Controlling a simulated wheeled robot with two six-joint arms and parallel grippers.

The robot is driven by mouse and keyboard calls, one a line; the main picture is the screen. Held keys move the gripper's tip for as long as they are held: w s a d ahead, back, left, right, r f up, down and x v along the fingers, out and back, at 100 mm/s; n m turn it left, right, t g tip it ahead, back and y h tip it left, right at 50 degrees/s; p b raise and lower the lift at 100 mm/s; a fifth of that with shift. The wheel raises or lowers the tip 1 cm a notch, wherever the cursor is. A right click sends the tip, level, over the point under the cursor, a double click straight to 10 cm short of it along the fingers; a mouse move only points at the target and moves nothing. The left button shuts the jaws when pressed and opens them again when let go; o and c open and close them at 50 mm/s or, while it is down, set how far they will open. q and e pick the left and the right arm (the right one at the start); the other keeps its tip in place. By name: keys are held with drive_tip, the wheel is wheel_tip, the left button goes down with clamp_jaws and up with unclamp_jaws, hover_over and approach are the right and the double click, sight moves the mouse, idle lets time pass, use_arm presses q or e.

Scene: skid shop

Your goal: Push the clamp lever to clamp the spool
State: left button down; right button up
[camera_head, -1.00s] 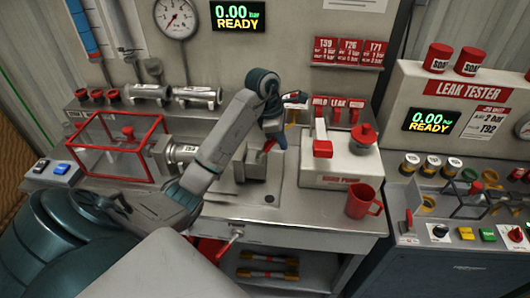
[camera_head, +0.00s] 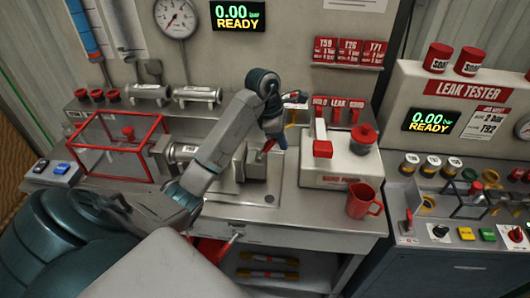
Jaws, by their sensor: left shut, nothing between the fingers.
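The red clamp lever (camera_head: 267,147) stands up beside grey clamp blocks (camera_head: 255,168) on the bench. My left gripper (camera_head: 279,142) is shut and empty, pointing down right beside the lever on its right side; I cannot tell whether they touch. A grey spool (camera_head: 184,152) with a white label lies to the left of the clamp, next to a grey flange. My forearm hides part of the spool and the clamp. My right gripper is not in view.
A red-framed clear guard (camera_head: 118,146) stands at the left. A white pump box (camera_head: 338,164) with red handle and knob is close to the gripper's right. A red mug (camera_head: 364,202) stands near the bench's right edge. Small red-tagged items line the back.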

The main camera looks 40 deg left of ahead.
sight(268, 142)
use_arm(q)
drive_tip(key=shift+a, duration=0.1)
drive_tip(key=shift+s+a, duration=0.6)
drive_tip(key=shift+a, duration=0.4)
drive_tip(key=shift+s+a+b, duration=0.5)
drive_tip(key=shift+s+a, duration=0.05)
drive_tip(key=shift+a, duration=0.25)
drive_tip(key=shift+w+d+b, duration=0.35)
drive_tip(key=shift+w+d, duration=0.1)
drive_tip(key=shift+d, duration=0.25)
wheel_tip(268, 142, up, 8)
drive_tip(key=p, duration=0.7)
drive_tip(key=shift+p, duration=0.4)
